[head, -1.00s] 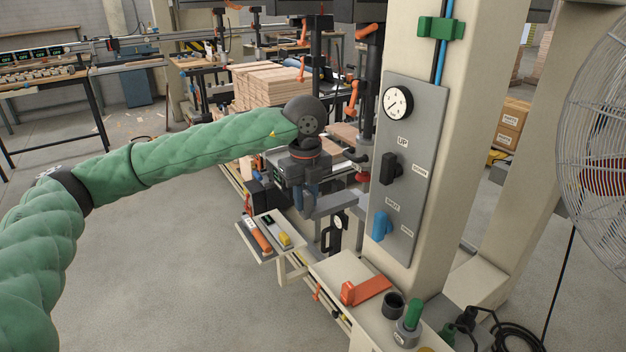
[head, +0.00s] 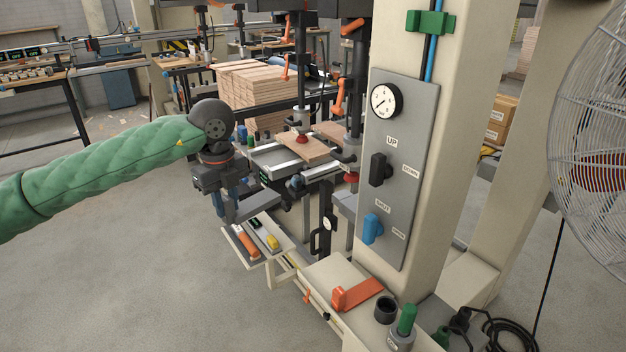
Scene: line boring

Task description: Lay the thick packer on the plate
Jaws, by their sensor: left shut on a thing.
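My left gripper (head: 226,208) hangs at the end of the green-sleeved arm, left of the boring machine, with its fingers pointing down. It is shut on a grey bar-like block (head: 256,204), which looks like the thick packer and sticks out to the right of the fingers. The block is held up in the air, above and behind a small side tray (head: 284,256). I cannot tell for sure which surface is the plate. My right gripper is not in view.
The tray holds an orange-handled tool (head: 246,243) and a yellow item (head: 272,242). A board (head: 300,147) lies on the machine bed under a red-footed clamp (head: 302,138). A column with a control panel (head: 396,170) stands right. An orange bracket (head: 357,294) lies on the front ledge.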

